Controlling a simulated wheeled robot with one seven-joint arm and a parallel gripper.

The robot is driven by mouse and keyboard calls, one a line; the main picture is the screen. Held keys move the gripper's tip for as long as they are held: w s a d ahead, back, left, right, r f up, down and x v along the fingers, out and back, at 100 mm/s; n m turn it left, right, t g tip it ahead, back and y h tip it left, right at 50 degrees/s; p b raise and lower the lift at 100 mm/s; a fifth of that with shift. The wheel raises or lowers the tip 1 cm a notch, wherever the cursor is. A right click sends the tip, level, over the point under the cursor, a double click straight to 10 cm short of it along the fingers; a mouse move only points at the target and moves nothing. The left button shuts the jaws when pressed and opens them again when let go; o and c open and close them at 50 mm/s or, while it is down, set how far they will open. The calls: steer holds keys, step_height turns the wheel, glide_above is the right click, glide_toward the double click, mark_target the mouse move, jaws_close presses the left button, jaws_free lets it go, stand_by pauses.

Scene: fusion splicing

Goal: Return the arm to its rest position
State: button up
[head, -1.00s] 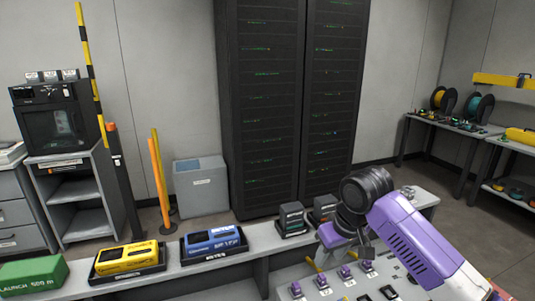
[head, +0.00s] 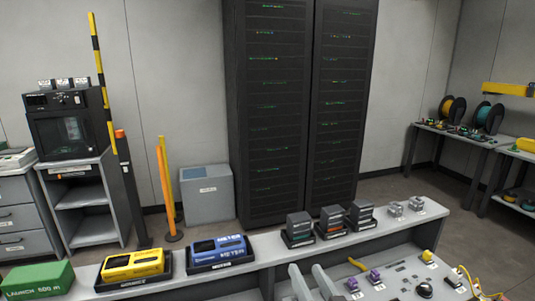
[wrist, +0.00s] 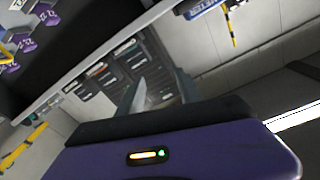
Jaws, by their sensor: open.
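My gripper (head: 306,270) shows at the bottom edge of the head view as two pale grey fingers, spread apart with a clear gap. Nothing shows between them. They overlap the near left part of the sloped grey panel (head: 400,280) in the picture; the rest of my arm is out of this view. The wrist view shows a purple and black housing of mine with a small lit indicator, and a grey finger-like part beyond it.
A bench carries a green box (head: 38,280), a yellow device (head: 132,264), a blue device (head: 217,249) and dark modules (head: 299,224). Purple clamps (head: 375,277) stand on the panel. A black rack (head: 295,110) stands behind. The floor at right looks clear.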

steer(key=s+d+f+g+h, duration=0.1)
steer(key=s+d+f, duration=0.2)
steer(key=s, duration=1.1)
steer(key=s+d+f+g+h, duration=0.1)
steer(key=s+d, duration=0.3)
steer(key=s, duration=1)
steer(key=s+d+f+g+h, duration=0.1)
steer(key=s+d+f, duration=0.3)
steer(key=s, duration=1)
steer(key=shift+s+d+f+n+h, duration=0.25)
steer(key=shift+s+f+n+h, duration=0.1)
steer(key=shift+h, duration=0.55)
steer(key=shift+w, duration=0.1)
